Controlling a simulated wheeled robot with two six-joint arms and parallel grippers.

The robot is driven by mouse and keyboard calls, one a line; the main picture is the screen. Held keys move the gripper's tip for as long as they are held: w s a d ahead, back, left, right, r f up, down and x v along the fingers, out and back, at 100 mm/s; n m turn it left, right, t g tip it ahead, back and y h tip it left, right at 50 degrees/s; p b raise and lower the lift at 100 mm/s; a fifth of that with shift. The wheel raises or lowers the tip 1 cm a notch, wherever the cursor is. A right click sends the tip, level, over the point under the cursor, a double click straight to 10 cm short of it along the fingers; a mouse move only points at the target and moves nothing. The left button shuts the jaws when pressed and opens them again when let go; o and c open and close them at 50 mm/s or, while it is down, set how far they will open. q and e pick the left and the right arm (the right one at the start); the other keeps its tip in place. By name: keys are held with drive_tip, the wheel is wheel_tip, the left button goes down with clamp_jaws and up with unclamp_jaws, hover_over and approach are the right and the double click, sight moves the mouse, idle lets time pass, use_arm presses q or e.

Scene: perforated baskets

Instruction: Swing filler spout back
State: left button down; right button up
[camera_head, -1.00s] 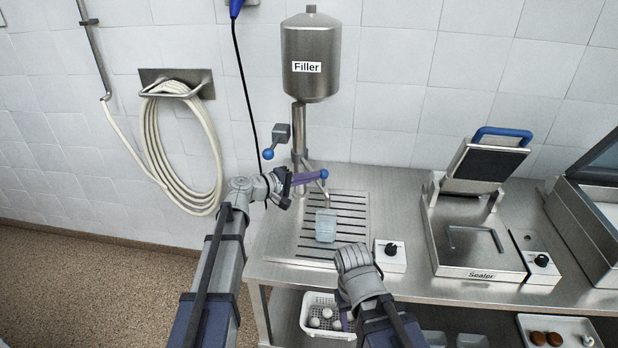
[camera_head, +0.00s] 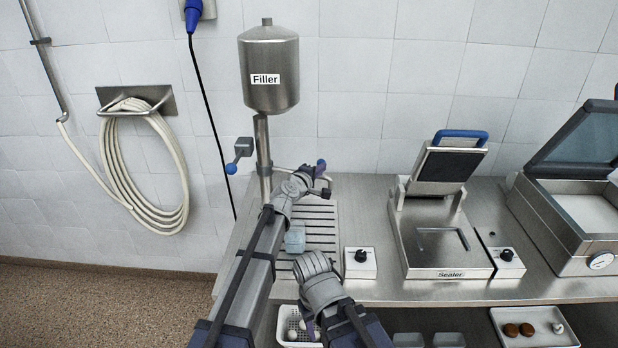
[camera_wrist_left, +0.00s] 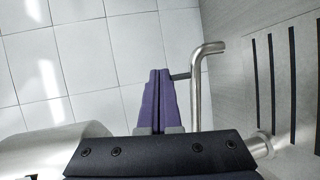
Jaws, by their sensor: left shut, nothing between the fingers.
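The steel filler (camera_head: 270,85) stands at the wall on its post. Its bent spout pipe reaches right from the post, behind my left arm, and shows close up in the left wrist view (camera_wrist_left: 196,95). A blue knob (camera_head: 321,165) sits by the spout's outer end. My left gripper (camera_head: 322,184) is at that end, its purple fingers (camera_wrist_left: 158,95) shut with nothing between them. They are beside the pipe, by a short dark rod (camera_wrist_left: 180,76). A pale blue cup (camera_head: 295,240) stands on the slatted drain. My right gripper (camera_head: 308,325) is low in front of the counter, its fingers mostly hidden.
A control box (camera_head: 360,263), the sealer (camera_head: 440,245) and an open-lidded machine (camera_head: 565,215) stand to the right on the counter. A white basket (camera_head: 287,328) is below. Another blue-knobbed lever (camera_head: 238,152) is left of the post. A hose (camera_head: 115,170) hangs on the wall.

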sight(323, 161)
use_arm(q)
drive_tip(key=shift+w+a+r+x, duration=0.1)
drive_tip(key=shift+r+x, duration=0.1)
drive_tip(key=shift+x, duration=0.85)
drive_tip(key=shift+w+a+r+x, duration=0.1)
drive_tip(key=shift+r+x, duration=0.1)
drive_tip(key=shift+x, duration=0.85)
drive_tip(key=shift+w+a+r+x, duration=0.1)
drive_tip(key=shift+r+x, duration=0.1)
drive_tip(key=shift+x, duration=0.85)
drive_tip(key=s+d+r+p, duration=0.1)
drive_tip(key=s+r+p, duration=0.1)
drive_tip(key=s, duration=1.1)
drive_tip(key=shift+s+r+p, duration=0.3)
drive_tip(key=shift+s+r, duration=0.05)
drive_tip(key=shift+d, duration=0.15)
